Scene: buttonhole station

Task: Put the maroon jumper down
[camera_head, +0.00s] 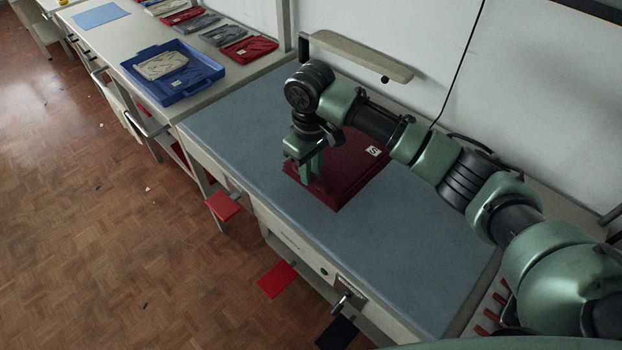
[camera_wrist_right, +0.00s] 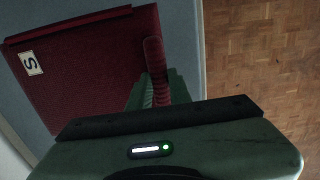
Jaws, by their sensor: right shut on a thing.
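The maroon jumper (camera_head: 352,168) is folded into a flat rectangle with a white "S" label on top. It lies level on, or just over, the blue-grey top of the workbench (camera_head: 240,128); I cannot tell if there is a gap. My right gripper (camera_head: 308,172) points down at the jumper's left edge and is shut on it. In the right wrist view the jumper (camera_wrist_right: 85,70) spreads to the left, and a fold of it stands pinched between the fingers of my right gripper (camera_wrist_right: 155,95). The fingers partly hide that edge. My left gripper is out of view.
A blue tray (camera_head: 213,73) with a pale folded garment (camera_head: 160,66) stands on the counter at back left. Several folded garments lie behind it, including a red one (camera_head: 249,49). A beige wall arm (camera_head: 355,57) overhangs the bench's back. The bench's front half is clear.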

